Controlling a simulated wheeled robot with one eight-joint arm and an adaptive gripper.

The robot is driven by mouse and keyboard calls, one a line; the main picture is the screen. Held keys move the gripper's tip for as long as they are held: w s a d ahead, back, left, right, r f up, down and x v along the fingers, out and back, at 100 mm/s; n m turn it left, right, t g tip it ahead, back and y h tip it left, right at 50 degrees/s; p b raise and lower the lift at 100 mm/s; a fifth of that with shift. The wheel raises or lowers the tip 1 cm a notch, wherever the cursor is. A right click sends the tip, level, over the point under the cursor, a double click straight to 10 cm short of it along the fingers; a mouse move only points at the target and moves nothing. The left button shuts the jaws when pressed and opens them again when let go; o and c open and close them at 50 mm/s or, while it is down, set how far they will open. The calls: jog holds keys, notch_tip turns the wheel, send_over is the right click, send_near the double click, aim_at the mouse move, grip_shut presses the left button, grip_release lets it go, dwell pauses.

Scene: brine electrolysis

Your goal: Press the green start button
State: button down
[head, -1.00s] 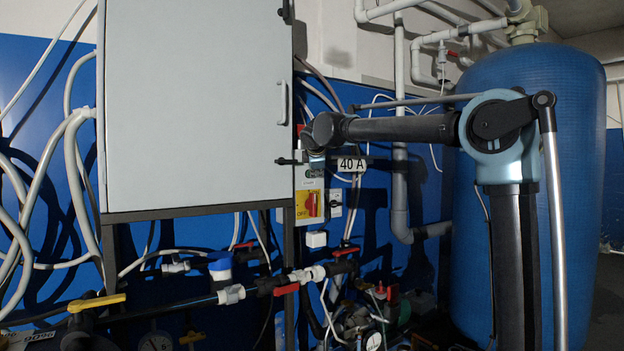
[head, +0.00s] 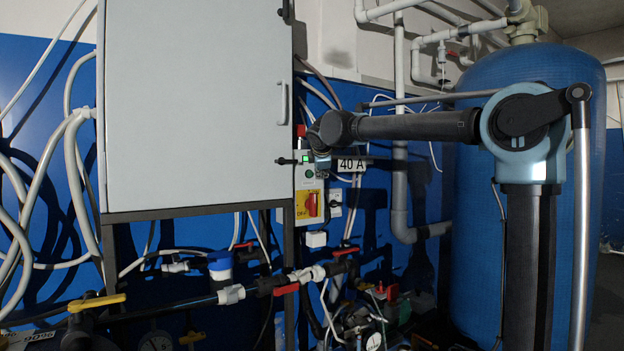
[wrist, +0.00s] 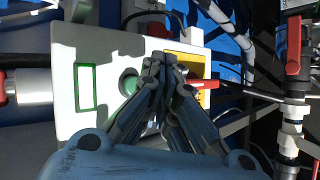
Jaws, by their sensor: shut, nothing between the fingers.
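The round green button (wrist: 128,82) sits on a pale control box (wrist: 68,75). In the wrist view it is just left of my gripper's fingertips, which cover part of its right side. In the head view the round green button (head: 309,174) shows below a bright green square (head: 306,159) on the same box. In the wrist view that square looks like a green-edged rectangle (wrist: 87,88). My gripper (wrist: 165,62) is shut and empty, its fingertips together in front of the box. I cannot tell whether they touch it.
A yellow plate with a red rotary switch (head: 310,204) is just below the buttons. A large grey cabinet (head: 195,105) stands left of the box. Pipes with red-handled valves (head: 287,289) run below. A blue tank (head: 470,210) stands behind my arm at the right.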

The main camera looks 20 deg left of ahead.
jog(key=shift+s+d, duration=1.1)
jog(key=shift+d, duration=0.1)
jog(key=s+d+f+m+g+h, duration=0.1)
jog(key=s+d+f+m, duration=0.4)
jog(key=d, duration=0.6)
jog(key=s+d+f+m+g+h, duration=0.25)
jog(key=d+f, duration=0.55)
jog(key=d, duration=0.4)
jog(key=s+d+f+m+g+h, duration=0.1)
jog(key=s+d+f+m, duration=0.4)
jog(key=d, duration=0.6)
jog(key=s+d+f+m+g, duration=0.1)
jog(key=s+d+f+m, duration=0.2)
jog(key=s+f, duration=0.5)
jog(key=s+d+f+m+g+y, duration=0.1)
jog(key=s+d+f+m+g, duration=0.1)
jog(key=s+f, duration=0.6)
jog(key=s+d+f+m+g, duration=0.1)
jog(key=s+d+f+m, duration=0.3)
jog(key=f, duration=0.7)
jog(key=s+d, duration=0.2)
jog(key=s, duration=0.2)
jog(key=shift+s+d+m, duration=0.3)
jog(key=shift+d+m, duration=0.05)
jog(key=shift+y, duration=0.25)
jog(key=shift+w+f, duration=0.2)
jog(key=shift+w, duration=0.25)
